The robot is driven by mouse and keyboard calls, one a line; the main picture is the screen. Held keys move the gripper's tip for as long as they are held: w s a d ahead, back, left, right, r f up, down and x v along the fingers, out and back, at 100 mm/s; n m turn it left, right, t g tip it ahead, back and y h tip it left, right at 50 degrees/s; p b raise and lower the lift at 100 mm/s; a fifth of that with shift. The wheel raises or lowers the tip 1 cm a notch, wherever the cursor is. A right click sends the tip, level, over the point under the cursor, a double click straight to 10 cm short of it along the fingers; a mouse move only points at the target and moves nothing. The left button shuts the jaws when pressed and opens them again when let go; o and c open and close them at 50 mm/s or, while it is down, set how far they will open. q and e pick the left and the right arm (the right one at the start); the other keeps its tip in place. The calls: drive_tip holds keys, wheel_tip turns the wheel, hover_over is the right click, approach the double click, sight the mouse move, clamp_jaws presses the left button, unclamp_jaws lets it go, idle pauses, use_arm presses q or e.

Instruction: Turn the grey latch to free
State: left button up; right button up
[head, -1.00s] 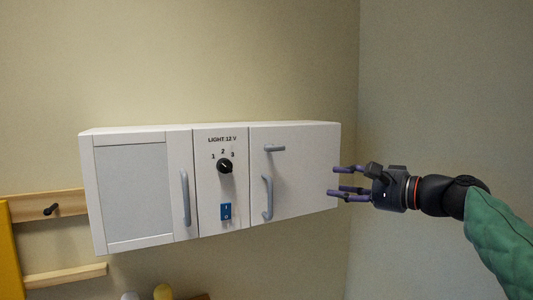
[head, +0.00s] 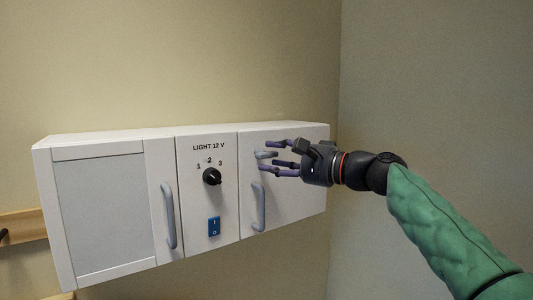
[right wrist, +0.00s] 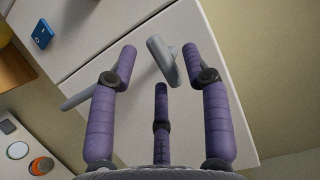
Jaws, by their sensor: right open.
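The grey latch (head: 264,155) is on the right door of the white wall cabinet, above that door's handle, and its bar lies roughly level in the head view. The right wrist view shows the latch (right wrist: 163,62) ahead, between the tips of the outer fingers. My right gripper (head: 267,157) is open in front of the right door, with its purple fingers around the latch's place in the picture. In the right wrist view the gripper (right wrist: 160,56) holds nothing, and I cannot tell whether a finger touches the latch. My left gripper is not in view.
The right door's curved handle (head: 259,206) is just below the gripper. The middle panel carries a black knob (head: 212,177) and a blue switch (head: 214,226). The left door has another handle (head: 169,215). A wooden rail (head: 24,226) is on the wall at left.

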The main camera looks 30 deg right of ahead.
drive_tip(key=shift+x, duration=0.75)
drive_tip(key=shift+w+a, duration=0.25)
drive_tip(key=shift+w, duration=0.15)
drive_tip(key=shift+s, duration=0.1)
drive_tip(key=shift+c, duration=0.3)
